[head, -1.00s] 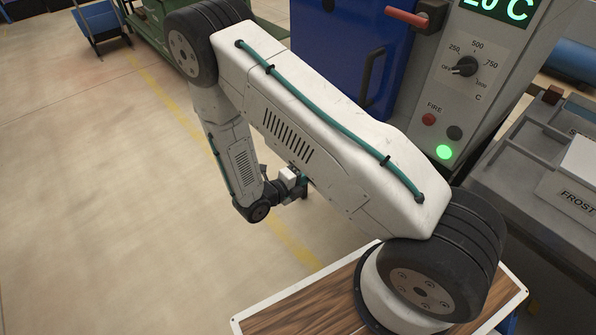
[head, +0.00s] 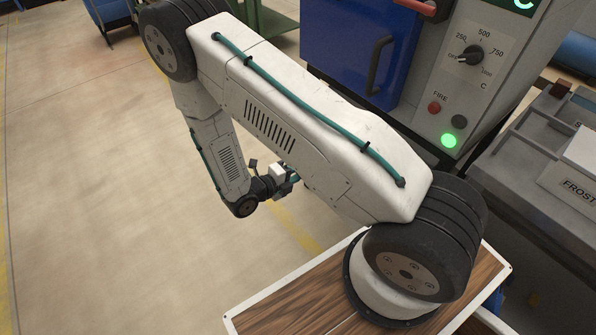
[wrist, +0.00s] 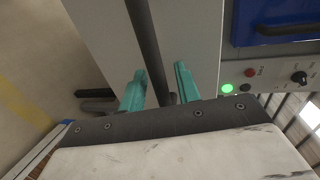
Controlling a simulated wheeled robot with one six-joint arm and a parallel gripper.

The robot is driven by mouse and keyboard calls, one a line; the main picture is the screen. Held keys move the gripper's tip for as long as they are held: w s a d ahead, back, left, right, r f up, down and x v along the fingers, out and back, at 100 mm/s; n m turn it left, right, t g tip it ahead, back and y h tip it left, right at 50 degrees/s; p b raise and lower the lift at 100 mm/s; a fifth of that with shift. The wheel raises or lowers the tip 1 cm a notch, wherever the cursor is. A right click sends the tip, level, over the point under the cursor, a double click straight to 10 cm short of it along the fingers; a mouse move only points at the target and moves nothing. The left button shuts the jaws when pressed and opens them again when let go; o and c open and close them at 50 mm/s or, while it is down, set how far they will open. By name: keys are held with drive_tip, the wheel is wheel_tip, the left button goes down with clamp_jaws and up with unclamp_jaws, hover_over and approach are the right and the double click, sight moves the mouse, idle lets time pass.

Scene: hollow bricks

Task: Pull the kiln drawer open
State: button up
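The kiln shows in the head view as a grey body with a blue door (head: 345,50). In the wrist view a plain pale grey front (wrist: 95,35), which looks like the drawer, carries a long dark bar handle (wrist: 146,35). My gripper (wrist: 160,68) has its two teal fingers apart, with the handle running between them. In the head view my gripper (head: 287,180) is small beyond my arm, and the drawer is hidden behind the arm.
The kiln's control panel (head: 466,85) has a dial, buttons and a lit green lamp. A red handle (head: 415,8) sticks out above. A grey bench with a box marked FROST (head: 570,190) stands at the right. The floor (head: 90,200) on the left is clear.

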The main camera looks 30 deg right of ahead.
drive_tip(key=v, duration=0.7)
drive_tip(key=shift+a, duration=0.45)
idle(0.4)
drive_tip(key=s+r+n+y, duration=0.5)
drive_tip(key=s+r+n, duration=0.1)
drive_tip(key=r+n, duration=0.5)
drive_tip(key=s+d+r+n+y, duration=0.1)
drive_tip(key=s+r+n+y, duration=0.4)
drive_tip(key=r+n, duration=0.7)
drive_tip(key=s+d+r+n+y, duration=0.1)
drive_tip(key=s+r+n+y, duration=0.4)
drive_tip(key=s+r+n, duration=0.4)
wheel_tip(320, 180, up, 6)
drive_tip(key=n, duration=0.2)
drive_tip(key=shift+d+r+n+y, duration=0.15)
drive_tip(key=shift+r+n+y, duration=0.15)
drive_tip(key=shift+n, duration=0.1)
